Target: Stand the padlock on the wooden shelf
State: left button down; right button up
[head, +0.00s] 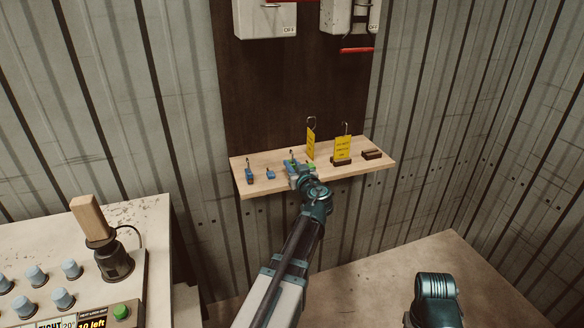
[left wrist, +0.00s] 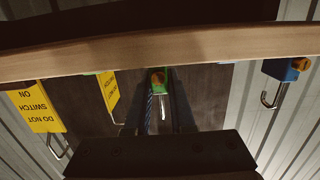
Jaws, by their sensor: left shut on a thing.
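The padlock (left wrist: 159,84) has a green body with an orange-yellow end piece and a metal shackle. In the left wrist view, which is upside down, it sits between the fingers of my left gripper (left wrist: 160,108). My left gripper (head: 299,170) is shut on it at the middle of the wooden shelf (head: 325,164). The shelf edge also shows in the left wrist view (left wrist: 220,47). The shackle points up in the head view. The gripper hides most of the padlock there, and I cannot tell whether it touches the shelf. My right gripper is out of view.
A blue padlock (head: 249,175) and a small blue piece (head: 270,174) are left on the shelf. Yellow tags (head: 310,143) (head: 342,148) and a brown block (head: 371,154) are right. Grey switch boxes (head: 265,18) hang above. A control panel (head: 85,285) stands at lower left.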

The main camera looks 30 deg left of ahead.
pick_arm(q)
jog(key=shift+f, duration=0.15)
jog(key=c, duration=0.8)
grip_release()
jog(key=shift+o, duration=0.2)
jog(key=shift+r, duration=0.25)
jog(key=p+v, duration=0.1)
jog(key=v, duration=1.1)
jog(key=shift+f, duration=0.1)
